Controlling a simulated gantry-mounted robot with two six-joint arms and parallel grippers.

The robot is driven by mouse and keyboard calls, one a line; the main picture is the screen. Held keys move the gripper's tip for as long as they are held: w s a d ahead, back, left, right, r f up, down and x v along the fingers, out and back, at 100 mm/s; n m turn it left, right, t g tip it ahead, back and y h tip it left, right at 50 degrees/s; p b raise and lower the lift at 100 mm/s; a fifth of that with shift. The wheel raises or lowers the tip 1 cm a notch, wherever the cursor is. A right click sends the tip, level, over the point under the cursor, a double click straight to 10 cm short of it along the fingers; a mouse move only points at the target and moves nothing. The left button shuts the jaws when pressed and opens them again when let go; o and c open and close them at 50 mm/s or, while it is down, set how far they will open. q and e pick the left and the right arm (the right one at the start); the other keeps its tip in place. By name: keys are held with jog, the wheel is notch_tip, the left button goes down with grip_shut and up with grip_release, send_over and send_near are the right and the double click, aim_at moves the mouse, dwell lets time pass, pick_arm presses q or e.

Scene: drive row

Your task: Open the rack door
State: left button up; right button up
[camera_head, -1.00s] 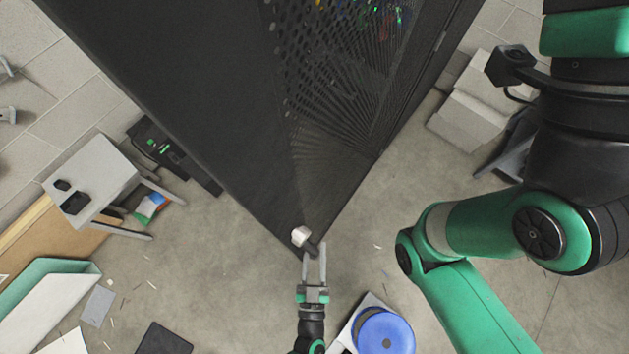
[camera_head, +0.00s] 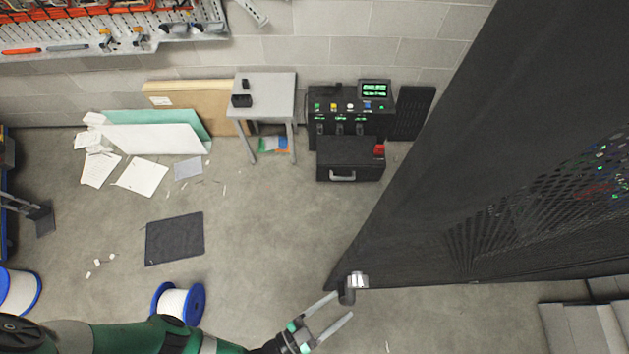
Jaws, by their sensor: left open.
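The rack (camera_head: 430,190) is a tall dark cabinet filling the right side of the view, with a perforated face and small coloured lights behind it. At its lower left corner is a handle (camera_head: 357,281) with a silver end and a dark stem. My left gripper (camera_head: 343,304) reaches in from the bottom left. Its two grey fingers are apart, with their tips at the handle's dark stem. I cannot tell whether they touch it. The door's seam is not clear from here. My right gripper is not in view.
A black equipment case (camera_head: 350,158) with a lit screen and a small grey table (camera_head: 265,97) stand by the back wall. A dark mat (camera_head: 174,238), papers and blue-rimmed spools (camera_head: 180,303) lie on the floor at left. The middle floor is clear.

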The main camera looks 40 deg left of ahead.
pick_arm(q)
jog(key=v, duration=0.8)
